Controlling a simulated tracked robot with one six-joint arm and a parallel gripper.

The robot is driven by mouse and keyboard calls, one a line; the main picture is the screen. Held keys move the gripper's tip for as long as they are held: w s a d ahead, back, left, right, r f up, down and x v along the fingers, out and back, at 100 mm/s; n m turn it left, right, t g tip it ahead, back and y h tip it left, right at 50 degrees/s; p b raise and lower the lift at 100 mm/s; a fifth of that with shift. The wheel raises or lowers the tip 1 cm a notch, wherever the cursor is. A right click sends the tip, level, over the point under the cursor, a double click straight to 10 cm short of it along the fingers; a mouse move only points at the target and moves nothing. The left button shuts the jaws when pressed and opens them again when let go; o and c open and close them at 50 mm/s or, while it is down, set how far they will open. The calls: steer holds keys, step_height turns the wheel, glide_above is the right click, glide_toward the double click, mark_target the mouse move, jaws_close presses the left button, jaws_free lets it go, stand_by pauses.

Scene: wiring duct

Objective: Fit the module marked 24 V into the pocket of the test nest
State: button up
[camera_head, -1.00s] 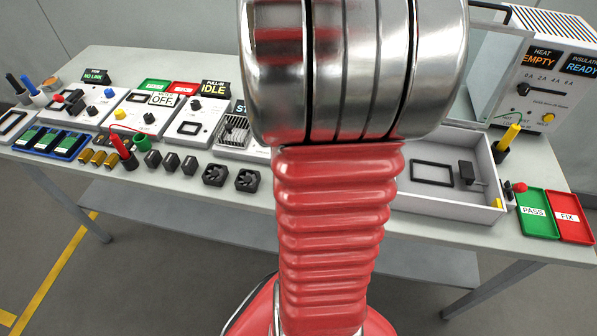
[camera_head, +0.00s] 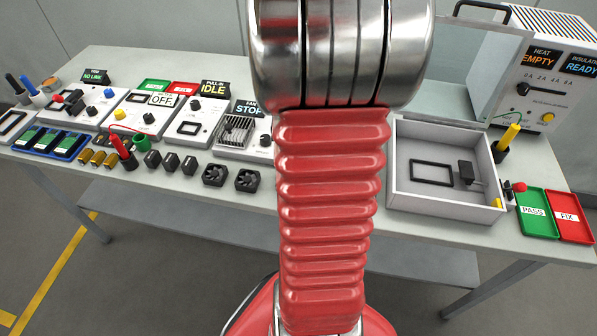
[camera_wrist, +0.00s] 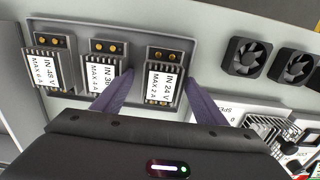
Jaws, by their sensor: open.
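In the wrist view the module marked 24 V (camera_wrist: 162,82) is a dark finned block with a white label and brass contacts. It sits at the right of a row of three in a grey tray (camera_wrist: 84,88). My gripper (camera_wrist: 159,76) is open, with one finger on each side of this module; I cannot tell whether they touch it. The head view hides the modules and my gripper behind my arm. A black rectangular frame (camera_head: 432,164) lies in an open light-grey box there; I cannot tell whether it is the test nest's pocket.
Two more modules (camera_wrist: 48,68) (camera_wrist: 103,66) stand left of the 24 V one, the nearer close to my left finger. Two black fans (camera_wrist: 247,56) lie to the right. The raised lid (camera_head: 470,70) stands behind the box. PASS (camera_head: 535,228) and FIX (camera_head: 569,230) trays lie at the right.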

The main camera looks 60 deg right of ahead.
steer(key=c, duration=1.3)
steer(key=shift+r, duration=0.1)
step_height(320, 180, up, 10)
steer(key=shift+f, duration=0.1)
stand_by(0.6)
